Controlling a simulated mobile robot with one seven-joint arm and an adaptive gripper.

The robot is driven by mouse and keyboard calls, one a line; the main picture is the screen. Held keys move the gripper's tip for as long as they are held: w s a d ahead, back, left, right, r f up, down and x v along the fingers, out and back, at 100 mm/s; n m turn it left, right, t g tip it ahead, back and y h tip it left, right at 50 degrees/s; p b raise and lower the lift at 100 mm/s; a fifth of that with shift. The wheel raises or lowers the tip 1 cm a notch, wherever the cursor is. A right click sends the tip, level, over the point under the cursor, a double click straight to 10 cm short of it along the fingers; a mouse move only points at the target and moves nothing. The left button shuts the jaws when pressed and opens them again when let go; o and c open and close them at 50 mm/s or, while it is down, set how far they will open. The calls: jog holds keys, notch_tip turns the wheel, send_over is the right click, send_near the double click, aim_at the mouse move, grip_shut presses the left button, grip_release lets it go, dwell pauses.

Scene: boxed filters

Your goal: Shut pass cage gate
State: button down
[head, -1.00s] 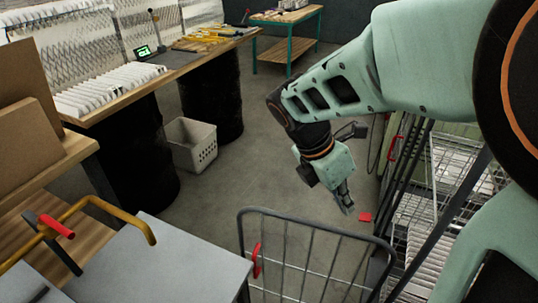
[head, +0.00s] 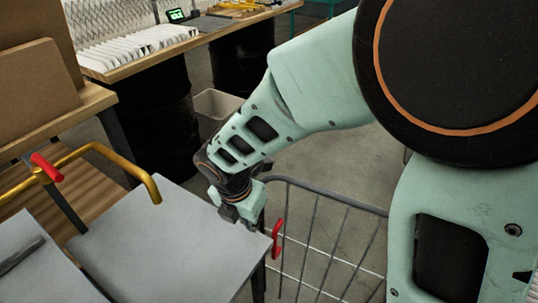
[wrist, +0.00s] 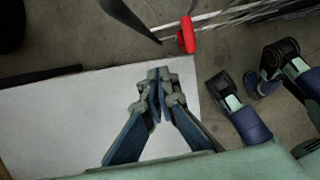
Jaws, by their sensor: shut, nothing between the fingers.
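The cage gate (head: 335,205) is a grey barred frame in the head view, running from the trolley corner to the right behind my arm, which hides its far end. A red handle (head: 277,238) sits at its left end and also shows in the wrist view (wrist: 187,36). My gripper (head: 257,226) is just left of that handle, over the right edge of the grey trolley top. In the wrist view my gripper (wrist: 160,80) is shut with its fingertips together and empty. It is apart from the red handle.
A grey trolley top (head: 165,235) with a yellow rail (head: 105,150) and another red grip (head: 46,167) fills the lower left. A workbench with white filters (head: 135,50) stands behind on dark drums. A pale crate (head: 215,105) stands on the floor.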

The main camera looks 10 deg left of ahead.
aim_at(254, 234)
jog(key=b+x, duration=0.1)
jog(key=x, duration=0.3)
jog(key=shift+w+d+r, duration=0.15)
jog(key=shift+w+d, duration=0.05)
jog(key=shift+w, duration=0.4)
jog(key=shift+w+d+r, duration=0.1)
jog(key=shift+w+d, duration=0.1)
jog(key=shift+w, duration=0.45)
jog(key=shift+w+d+r, duration=0.15)
jog(key=shift+w+d, duration=0.05)
jog(key=shift+w, duration=0.4)
